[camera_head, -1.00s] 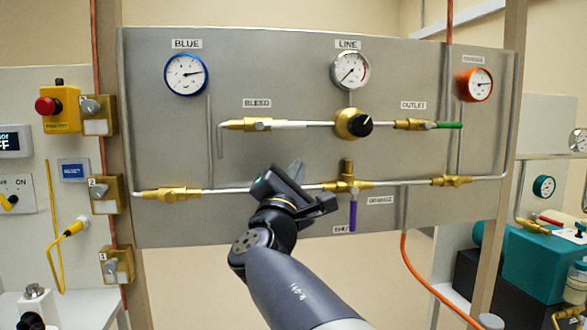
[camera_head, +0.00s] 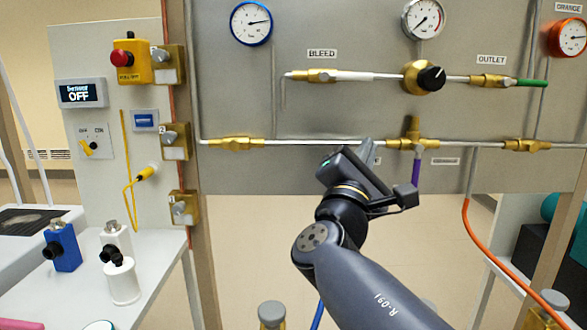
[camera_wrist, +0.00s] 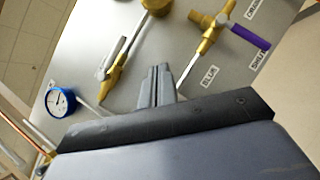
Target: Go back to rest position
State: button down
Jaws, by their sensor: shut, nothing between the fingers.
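My gripper (camera_head: 369,150) is raised in front of the grey gauge panel (camera_head: 300,107), left of the purple handle (camera_head: 415,172). In the wrist view its two fingers (camera_wrist: 160,70) are together and empty, pointing toward the panel. The fingertips overlap the lower pipe in the head view; I cannot tell how far they are from it. The panel carries a blue gauge (camera_head: 251,23), a line gauge (camera_head: 424,19) and an orange gauge (camera_head: 569,37). A brass regulator with a black knob (camera_head: 432,77) sits in the middle, and a green handle (camera_head: 532,83) at the outlet.
On the left, a board holds a red emergency button (camera_head: 122,58), a display reading OFF (camera_head: 81,93) and a yellow plug (camera_head: 146,173). A white table (camera_head: 150,262) below bears a blue block (camera_head: 63,246). An orange hose (camera_head: 477,232) hangs at the right.

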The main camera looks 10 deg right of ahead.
jog(key=w+d+r+p, duration=0.1)
jog(key=w+r+p, duration=0.4)
jog(key=w+r, duration=0.3)
jog(key=shift+d+r, duration=0.3)
jog(key=shift+r, duration=0.15)
jog(key=shift+f, duration=0.15)
